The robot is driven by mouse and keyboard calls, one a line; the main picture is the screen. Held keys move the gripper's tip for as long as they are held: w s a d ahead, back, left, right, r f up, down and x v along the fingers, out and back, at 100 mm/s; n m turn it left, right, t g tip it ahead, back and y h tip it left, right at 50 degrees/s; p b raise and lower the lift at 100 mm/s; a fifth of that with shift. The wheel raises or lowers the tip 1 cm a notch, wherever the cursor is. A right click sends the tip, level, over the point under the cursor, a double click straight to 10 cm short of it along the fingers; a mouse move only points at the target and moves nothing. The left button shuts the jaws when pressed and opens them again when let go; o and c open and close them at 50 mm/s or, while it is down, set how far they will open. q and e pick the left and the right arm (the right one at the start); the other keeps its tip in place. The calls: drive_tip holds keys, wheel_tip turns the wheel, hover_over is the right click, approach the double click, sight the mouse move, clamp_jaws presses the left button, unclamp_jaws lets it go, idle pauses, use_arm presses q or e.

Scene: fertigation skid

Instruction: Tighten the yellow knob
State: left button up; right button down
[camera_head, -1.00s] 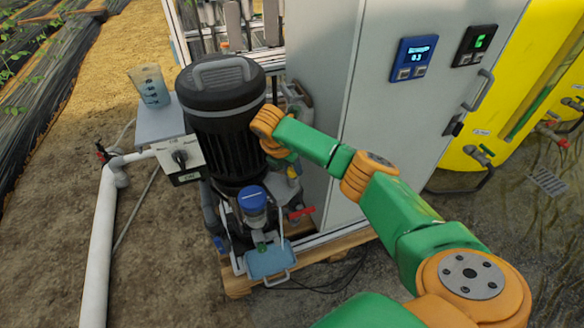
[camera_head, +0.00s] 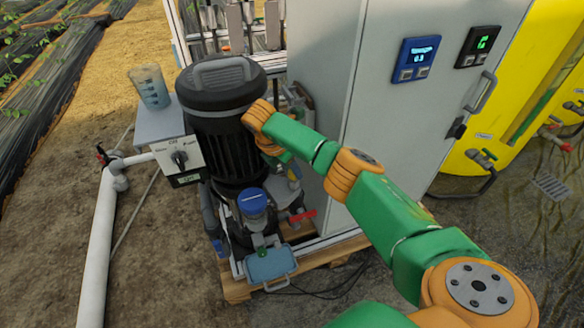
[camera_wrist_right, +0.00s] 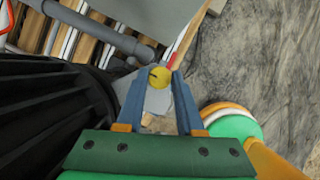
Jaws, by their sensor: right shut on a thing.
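The yellow knob (camera_wrist_right: 159,77) shows in the right wrist view, small and round with a dark slot or mark on its face. My right gripper (camera_wrist_right: 158,82) has its two blue fingers on either side of the knob, shut on it. In the head view my right gripper (camera_head: 290,168) reaches down beside the black pump motor (camera_head: 228,120), between it and the grey cabinet. The knob is too small and too covered there to make out clearly. My left gripper is in neither view.
A blue-capped fitting (camera_head: 252,201) and a red-handled valve (camera_head: 303,215) sit low by the pump. A switch box (camera_head: 181,160) and white pipe (camera_head: 99,245) lie left. Yellow tanks (camera_head: 490,130) stand far right.

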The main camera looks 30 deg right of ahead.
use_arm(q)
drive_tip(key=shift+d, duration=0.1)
use_arm(e)
drive_tip(key=c, duration=0.7)
unclamp_jaws()
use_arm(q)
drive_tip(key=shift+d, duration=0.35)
use_arm(e)
drive_tip(key=shift+o, duration=0.8)
use_arm(q)
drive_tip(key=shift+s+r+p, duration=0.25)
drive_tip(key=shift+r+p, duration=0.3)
drive_tip(key=shift+p, duration=0.1)
use_arm(e)
drive_tip(key=v, duration=0.7)
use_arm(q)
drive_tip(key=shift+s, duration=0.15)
